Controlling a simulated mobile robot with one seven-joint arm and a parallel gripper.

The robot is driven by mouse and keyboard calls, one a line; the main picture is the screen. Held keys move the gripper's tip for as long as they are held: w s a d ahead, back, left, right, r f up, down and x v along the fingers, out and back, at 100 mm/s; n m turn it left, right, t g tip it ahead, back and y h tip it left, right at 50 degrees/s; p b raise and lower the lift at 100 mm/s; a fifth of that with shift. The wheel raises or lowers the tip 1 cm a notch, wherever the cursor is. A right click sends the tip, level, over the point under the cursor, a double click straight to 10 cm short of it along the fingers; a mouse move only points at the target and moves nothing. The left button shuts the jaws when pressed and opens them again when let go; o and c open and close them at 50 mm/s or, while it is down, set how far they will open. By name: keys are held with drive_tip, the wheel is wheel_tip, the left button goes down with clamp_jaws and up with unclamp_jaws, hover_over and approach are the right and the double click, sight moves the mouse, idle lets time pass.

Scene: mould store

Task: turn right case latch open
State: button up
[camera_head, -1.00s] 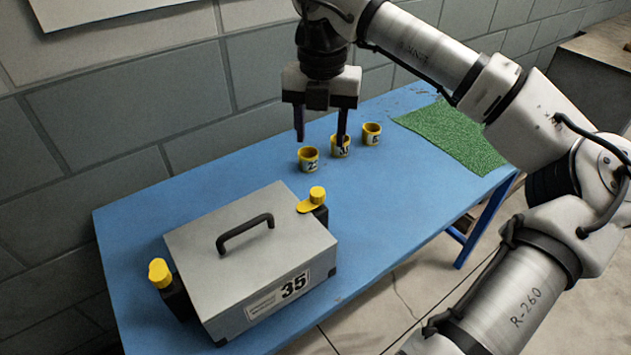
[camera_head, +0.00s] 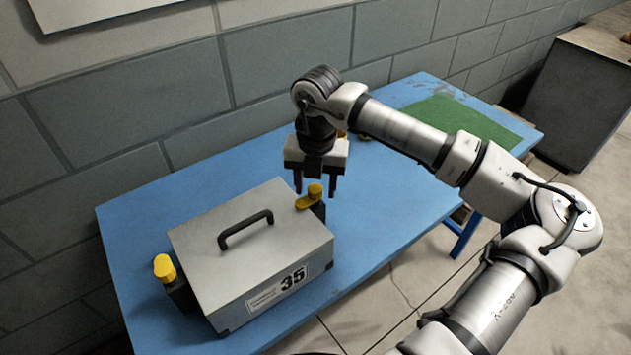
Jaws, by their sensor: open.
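A grey case (camera_head: 207,241) with a black top handle and a label reading 35 stands on the blue table. The right case latch (camera_head: 310,197) has a yellow knob and lever on a black block at the case's right side. The left latch (camera_head: 164,268), also yellow on black, is at the left side. My gripper (camera_head: 316,190) points down with its two dark fingers spread apart. In the picture its fingers are on either side of the right latch knob. Whether they are level with the knob or above it, I cannot tell. Nothing shows between them but the knob.
The blue table (camera_head: 400,229) is clear to the right of the case. A green mat (camera_head: 463,119) lies at its far right end. The yellow cups are mostly hidden behind my gripper and arm. A block wall (camera_head: 150,110) runs along the back.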

drive_tip(key=shift+c, duration=0.4)
drive_tip(key=c, duration=0.9)
